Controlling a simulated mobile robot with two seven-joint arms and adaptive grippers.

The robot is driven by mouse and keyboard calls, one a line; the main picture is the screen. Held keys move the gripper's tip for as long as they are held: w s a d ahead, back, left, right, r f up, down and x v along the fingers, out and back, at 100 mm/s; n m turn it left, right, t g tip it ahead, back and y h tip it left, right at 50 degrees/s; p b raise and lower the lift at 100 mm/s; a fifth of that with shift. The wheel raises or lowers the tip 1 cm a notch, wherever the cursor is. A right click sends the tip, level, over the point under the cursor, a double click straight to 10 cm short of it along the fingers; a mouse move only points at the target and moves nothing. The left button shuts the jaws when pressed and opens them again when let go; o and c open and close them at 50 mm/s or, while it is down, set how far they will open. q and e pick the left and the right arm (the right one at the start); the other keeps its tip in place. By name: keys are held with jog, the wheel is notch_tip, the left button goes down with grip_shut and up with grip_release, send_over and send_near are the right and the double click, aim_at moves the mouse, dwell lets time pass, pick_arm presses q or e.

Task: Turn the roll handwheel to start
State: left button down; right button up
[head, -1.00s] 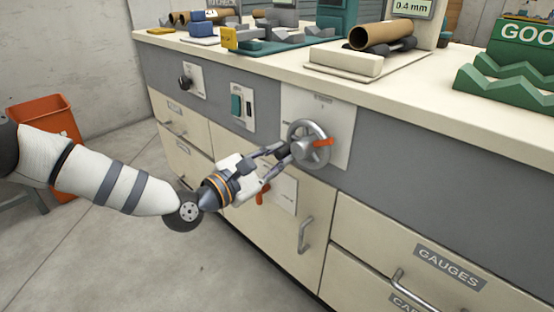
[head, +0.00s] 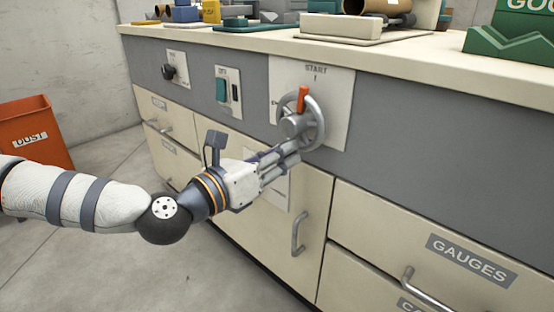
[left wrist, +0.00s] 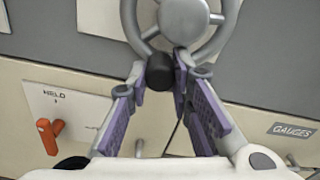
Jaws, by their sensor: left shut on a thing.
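The grey handwheel (head: 320,125) is mounted on a white plate labelled START (head: 340,85) on the bench front. Its orange mark (head: 303,98) is at the top of the rim, below the label. My left gripper (head: 290,143) reaches up from the lower left to the wheel's lower left side. In the left wrist view, its fingers (left wrist: 160,68) are shut on the wheel's black knob (left wrist: 160,72), below the hub (left wrist: 184,18). In the head view the fingers hide the knob. My right gripper is not in view.
A black knob (head: 168,72) and a green switch (head: 221,90) are left of the wheel. An orange lever (left wrist: 48,136) labelled HELD is below left in the wrist view. Drawers with handles lie below. An orange dust bin (head: 33,135) stands at the left.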

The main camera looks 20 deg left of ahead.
pick_arm(q)
jog(key=shift+s+d+n+b, duration=0.15)
jog(key=shift+d+n+b, duration=0.25)
jog(key=shift+n, duration=0.5)
jog(key=c, duration=1.4)
grip_release()
jog(key=shift+c, duration=0.2)
jog(key=v, duration=0.7)
jog(key=shift+s+a, duration=0.15)
jog(key=shift+s, duration=0.1)
jog(key=shift+r, duration=0.1)
